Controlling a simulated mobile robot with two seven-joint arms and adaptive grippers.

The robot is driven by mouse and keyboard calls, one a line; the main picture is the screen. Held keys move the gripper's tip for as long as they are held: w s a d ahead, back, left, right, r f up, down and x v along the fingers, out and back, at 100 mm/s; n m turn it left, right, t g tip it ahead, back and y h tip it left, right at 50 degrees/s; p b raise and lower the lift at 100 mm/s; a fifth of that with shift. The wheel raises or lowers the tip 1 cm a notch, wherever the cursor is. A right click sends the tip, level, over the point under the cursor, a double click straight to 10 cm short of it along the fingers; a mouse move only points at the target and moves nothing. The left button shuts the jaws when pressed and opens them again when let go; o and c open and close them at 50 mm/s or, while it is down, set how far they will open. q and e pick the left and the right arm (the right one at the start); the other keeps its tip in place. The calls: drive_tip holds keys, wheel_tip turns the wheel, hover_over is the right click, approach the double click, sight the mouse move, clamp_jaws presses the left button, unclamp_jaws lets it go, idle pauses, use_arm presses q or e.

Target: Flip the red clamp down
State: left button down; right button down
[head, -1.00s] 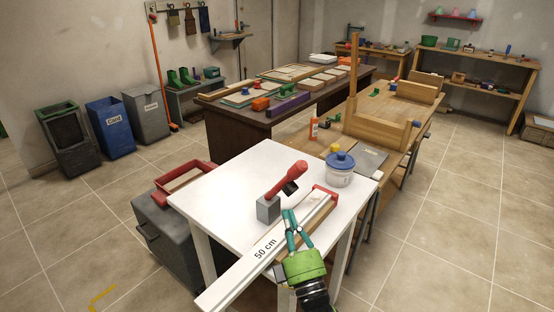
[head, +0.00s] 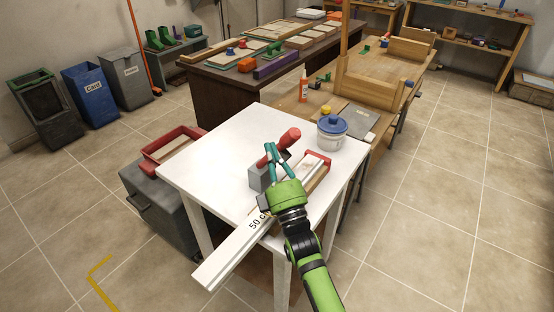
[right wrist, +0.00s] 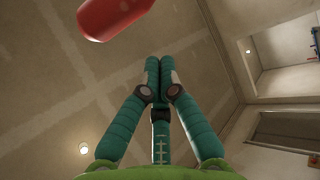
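The red clamp handle (head: 290,137) stands up at a slant from a grey block (head: 261,178) on the white table. Its red rounded end also shows in the right wrist view (right wrist: 113,14), at the upper left, apart from the fingertips. My right gripper (head: 272,148) has teal fingers in front of the clamp in the head view and hides part of the handle and block. In the right wrist view its fingers (right wrist: 158,64) are together with nothing between them. My left gripper is not in view.
The left part of the white table (head: 215,160) is clear.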

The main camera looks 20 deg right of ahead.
drive_tip(key=p+x, duration=0.1)
drive_tip(key=x, duration=0.5)
drive_tip(key=s+d+f, duration=0.1)
drive_tip(key=s+d+f+p, duration=0.1)
drive_tip(key=d, duration=0.1)
drive_tip(key=shift+f+p, duration=0.2)
drive_tip(key=shift+p, duration=0.1)
